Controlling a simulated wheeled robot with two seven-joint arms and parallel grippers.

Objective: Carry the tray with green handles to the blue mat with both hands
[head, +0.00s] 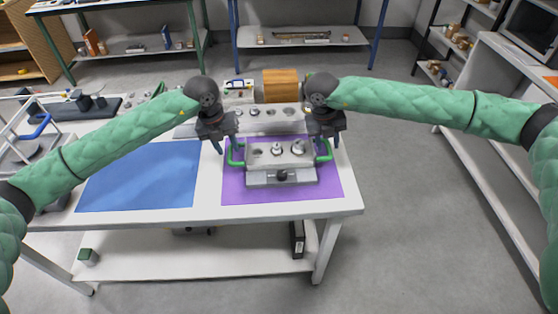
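The grey tray (262,180) with green handles sits on the purple mat (233,191) and carries a few small metal weights. Its left green handle (232,158) and right green handle (328,154) stick out at the sides. The blue mat (140,178) lies flat and empty to the left on the same table. My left gripper (222,146) is open, just above and beside the left handle. My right gripper (325,142) is open over the right handle. The grippers partly cover the handles, and neither is visibly closed on one.
Behind the tray stand a grey block with round holes (270,119) and a wooden block (281,86). A scale with a dark top (84,104) is at the far left. The white table (208,198) is bare between the mats.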

